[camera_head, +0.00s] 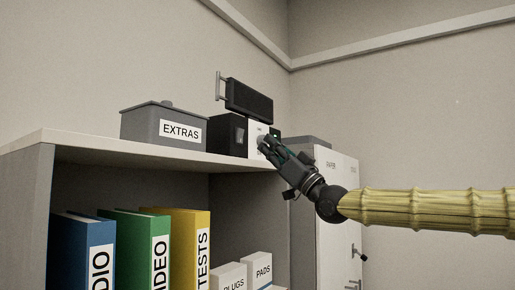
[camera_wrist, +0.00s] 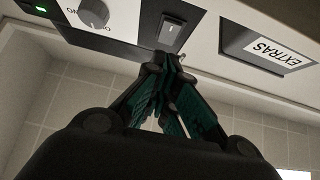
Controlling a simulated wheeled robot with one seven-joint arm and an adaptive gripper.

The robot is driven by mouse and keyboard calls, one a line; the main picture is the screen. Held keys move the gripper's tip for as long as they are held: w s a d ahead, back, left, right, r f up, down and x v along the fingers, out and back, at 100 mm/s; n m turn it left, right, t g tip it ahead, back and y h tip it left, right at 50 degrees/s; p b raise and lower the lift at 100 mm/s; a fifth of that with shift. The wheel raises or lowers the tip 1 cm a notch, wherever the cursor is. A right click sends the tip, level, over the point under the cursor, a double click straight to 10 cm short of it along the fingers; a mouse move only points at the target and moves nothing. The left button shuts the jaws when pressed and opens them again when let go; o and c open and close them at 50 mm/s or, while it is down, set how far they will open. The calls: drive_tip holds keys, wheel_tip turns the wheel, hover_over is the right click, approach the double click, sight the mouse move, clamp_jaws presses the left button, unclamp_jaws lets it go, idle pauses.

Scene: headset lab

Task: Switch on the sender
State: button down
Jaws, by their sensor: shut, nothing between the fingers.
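A black box (camera_head: 226,134) stands on the shelf top, right of the EXTRAS box; its front carries a rocker switch (camera_wrist: 173,32). Beside it is a device with a pale front panel (camera_head: 258,134), a round knob (camera_wrist: 94,12) and a lit green light (camera_wrist: 41,9). Which one is the sender I cannot tell. My gripper (camera_head: 263,142) is shut and empty in front of these devices. In the wrist view, its fingertips (camera_wrist: 167,58) are close to the rocker switch's edge; whether they touch is unclear. The switch's position cannot be read.
The grey EXTRAS box (camera_head: 160,125) stands on the shelf (camera_head: 95,146) to the left. A dark bar-shaped unit (camera_head: 249,98) sits above the devices. Binders (camera_head: 130,240) and small boxes (camera_head: 229,277) fill the lower shelf. A pale cabinet (camera_head: 340,190) stands on the right.

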drive_tip(key=s+d+f+b, duration=0.2)
drive_tip(key=d+f, duration=0.1)
drive_tip(key=f, duration=0.3)
drive_tip(key=shift+s+d+f+b, duration=0.2)
drive_tip(key=shift+s+f+b, duration=0.1)
drive_tip(key=shift+b, duration=0.1)
